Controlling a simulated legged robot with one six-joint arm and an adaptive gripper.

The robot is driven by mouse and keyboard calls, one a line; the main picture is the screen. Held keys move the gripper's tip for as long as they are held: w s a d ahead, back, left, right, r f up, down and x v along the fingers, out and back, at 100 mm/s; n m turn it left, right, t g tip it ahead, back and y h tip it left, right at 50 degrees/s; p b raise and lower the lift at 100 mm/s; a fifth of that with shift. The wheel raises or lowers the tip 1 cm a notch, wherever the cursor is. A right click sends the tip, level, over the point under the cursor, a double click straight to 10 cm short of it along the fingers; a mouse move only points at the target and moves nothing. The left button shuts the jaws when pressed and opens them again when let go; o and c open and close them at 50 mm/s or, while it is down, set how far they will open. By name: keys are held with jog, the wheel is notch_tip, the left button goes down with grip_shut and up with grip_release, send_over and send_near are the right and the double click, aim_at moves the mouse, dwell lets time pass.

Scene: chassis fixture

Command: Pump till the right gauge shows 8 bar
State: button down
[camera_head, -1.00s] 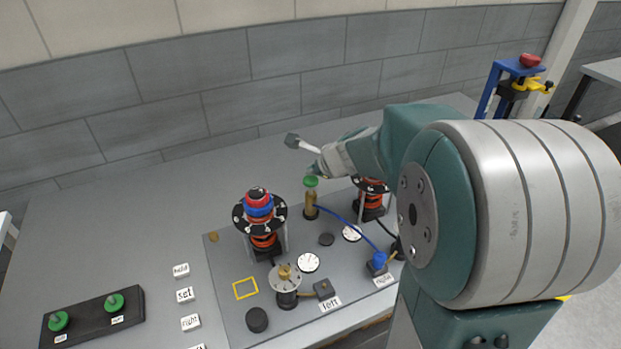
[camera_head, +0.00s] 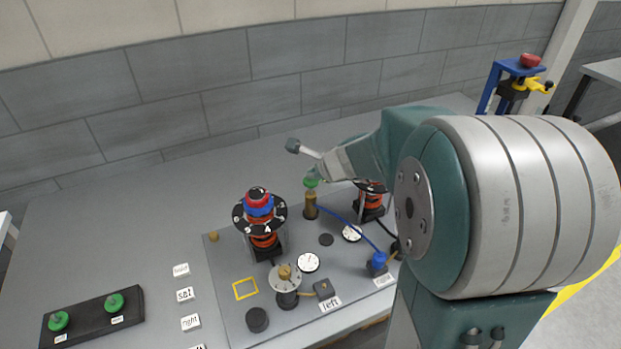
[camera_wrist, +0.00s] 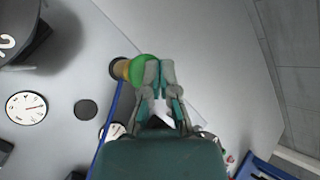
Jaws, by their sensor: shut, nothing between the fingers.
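The pump stands at the back of the fixture, with a brass-coloured body (camera_head: 310,206) and a green knob (camera_head: 311,183) on top. A blue hose (camera_head: 345,221) runs from it to the blue fitting (camera_head: 377,260) by the right label. The right gauge (camera_head: 351,233) is a small white dial beside the hose; its reading is too small to tell. In the wrist view it is partly hidden behind my gripper (camera_wrist: 158,68). My gripper is shut and empty, its fingertips right at the green knob (camera_wrist: 138,68); contact is hard to tell.
The left gauge (camera_head: 308,262) and a dark disc (camera_head: 326,239) lie flat in front of the pump. A tall stack with a black plate (camera_head: 259,214) stands left of it. A red stack (camera_head: 369,203) stands close right.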

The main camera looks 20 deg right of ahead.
aim_at(312, 181)
jog(key=shift+f, duration=1.05)
dwell(0.9)
jog(key=shift+r, duration=1.75)
jog(key=shift+r, duration=2.5)
